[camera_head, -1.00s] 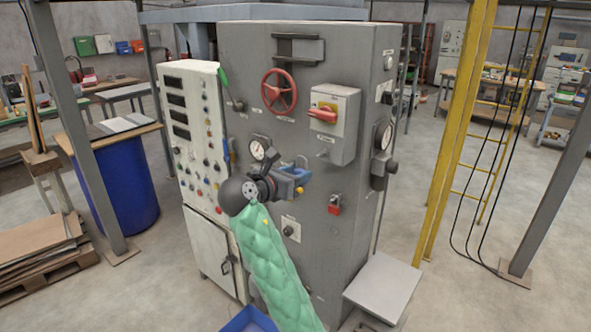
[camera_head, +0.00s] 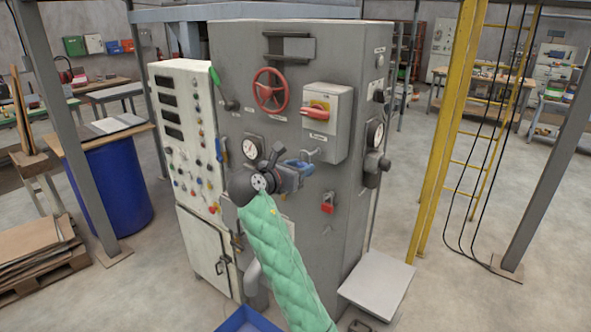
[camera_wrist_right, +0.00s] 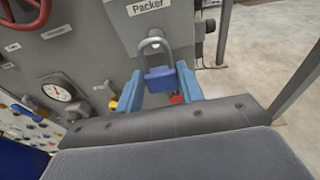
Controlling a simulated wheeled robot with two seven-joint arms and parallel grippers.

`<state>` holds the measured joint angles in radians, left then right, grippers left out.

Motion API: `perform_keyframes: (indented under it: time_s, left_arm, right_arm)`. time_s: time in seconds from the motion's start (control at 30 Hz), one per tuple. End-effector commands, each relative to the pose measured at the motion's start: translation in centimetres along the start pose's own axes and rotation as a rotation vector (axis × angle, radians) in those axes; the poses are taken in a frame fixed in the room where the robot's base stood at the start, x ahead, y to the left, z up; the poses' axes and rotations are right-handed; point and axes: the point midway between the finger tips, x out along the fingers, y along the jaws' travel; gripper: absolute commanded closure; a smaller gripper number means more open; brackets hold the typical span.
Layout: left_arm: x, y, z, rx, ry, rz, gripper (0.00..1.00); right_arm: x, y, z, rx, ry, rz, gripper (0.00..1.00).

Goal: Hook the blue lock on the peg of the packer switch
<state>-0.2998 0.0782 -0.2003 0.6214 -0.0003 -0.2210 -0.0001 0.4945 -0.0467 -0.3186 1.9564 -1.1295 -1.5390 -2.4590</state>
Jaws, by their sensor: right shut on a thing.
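The packer switch (camera_head: 327,120) is a light grey box with a red handle on the machine front. Its "Packer" label and underside show at the top of the right wrist view. My right gripper (camera_head: 296,172), on the green-sleeved arm, is just below and left of the switch. It is shut on the blue lock (camera_wrist_right: 161,79), whose body sits between the blue fingers. The grey shackle (camera_wrist_right: 153,44) stands upright, its top just below the label. The peg is small beneath the switch in the head view; I cannot tell whether the shackle is around it. My left gripper is out of view.
The grey machine front carries a red handwheel (camera_head: 270,91), gauges, and a red switch (camera_head: 327,202) low to the right. A control panel (camera_head: 184,140) stands left. A grey platform (camera_head: 377,284) and a yellow ladder (camera_head: 438,150) stand to the right.

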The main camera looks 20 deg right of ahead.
Motion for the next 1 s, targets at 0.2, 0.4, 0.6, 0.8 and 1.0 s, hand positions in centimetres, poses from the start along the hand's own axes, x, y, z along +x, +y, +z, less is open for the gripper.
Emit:
perform_keyframes:
  time_s: [0.2,0.4,0.6,0.8,1.0]
  left_arm:
    - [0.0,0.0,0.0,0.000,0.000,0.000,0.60]
    - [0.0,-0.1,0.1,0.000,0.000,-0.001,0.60]
    - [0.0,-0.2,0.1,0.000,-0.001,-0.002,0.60]
    - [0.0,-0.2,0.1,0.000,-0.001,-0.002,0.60]
    - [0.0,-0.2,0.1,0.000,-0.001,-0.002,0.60]
  right_arm:
    - [1.1,0.0,0.1,0.000,-0.001,0.001,0.86]
    - [2.0,0.0,0.2,0.001,-0.001,0.000,0.86]
    - [3.0,0.0,0.2,0.000,0.000,-0.001,0.86]
    - [3.8,0.0,-0.1,0.000,0.000,0.001,0.86]
    - [4.4,0.0,-0.3,0.000,-0.001,0.001,0.86]
